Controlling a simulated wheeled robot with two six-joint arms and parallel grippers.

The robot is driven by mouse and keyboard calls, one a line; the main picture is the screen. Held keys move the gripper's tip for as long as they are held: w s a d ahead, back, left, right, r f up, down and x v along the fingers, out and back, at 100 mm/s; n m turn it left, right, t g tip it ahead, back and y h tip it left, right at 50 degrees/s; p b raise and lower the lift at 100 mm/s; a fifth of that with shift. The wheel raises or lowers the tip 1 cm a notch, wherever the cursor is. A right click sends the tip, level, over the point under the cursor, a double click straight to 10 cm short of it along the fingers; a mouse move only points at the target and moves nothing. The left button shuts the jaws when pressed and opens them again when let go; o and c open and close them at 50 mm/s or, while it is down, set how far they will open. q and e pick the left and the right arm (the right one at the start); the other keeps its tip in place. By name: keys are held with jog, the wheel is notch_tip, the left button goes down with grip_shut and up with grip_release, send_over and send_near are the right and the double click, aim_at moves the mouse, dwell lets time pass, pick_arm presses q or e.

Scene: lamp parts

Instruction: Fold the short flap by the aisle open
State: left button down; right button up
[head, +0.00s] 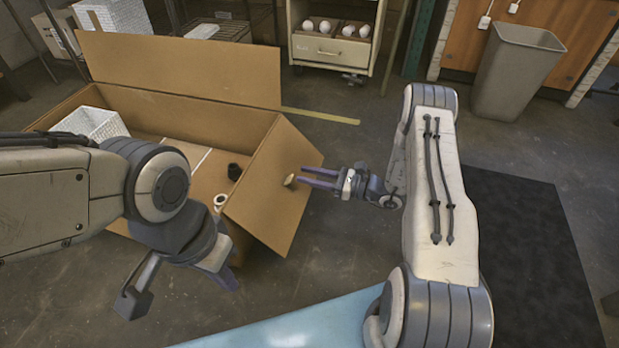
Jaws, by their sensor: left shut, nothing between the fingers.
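The large open cardboard box (155,113) stands on the floor at left centre. Its short flap (268,190) at the right end slants outward and down from the box rim. My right gripper (303,178) is just right of this flap, its two purple fingers apart and pointing left toward it. A small pale oval spot (289,180) shows on the flap near the fingertips; I cannot tell whether the fingers touch the flap. My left gripper (229,278) is shut and empty, low in front of the box's right end. My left arm hides the box's near left part.
The long back flap (180,68) stands up. A cabinet (333,50) and a grey bin (517,70) stand behind. A dark mat (530,240) lies right.

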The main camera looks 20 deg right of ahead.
grip_shut()
dwell(1.4)
grip_release()
jog(key=p+v, duration=0.4)
jog(key=v, duration=0.6)
jog(key=shift+s+d+p, duration=0.2)
jog(key=shift+p, duration=0.2)
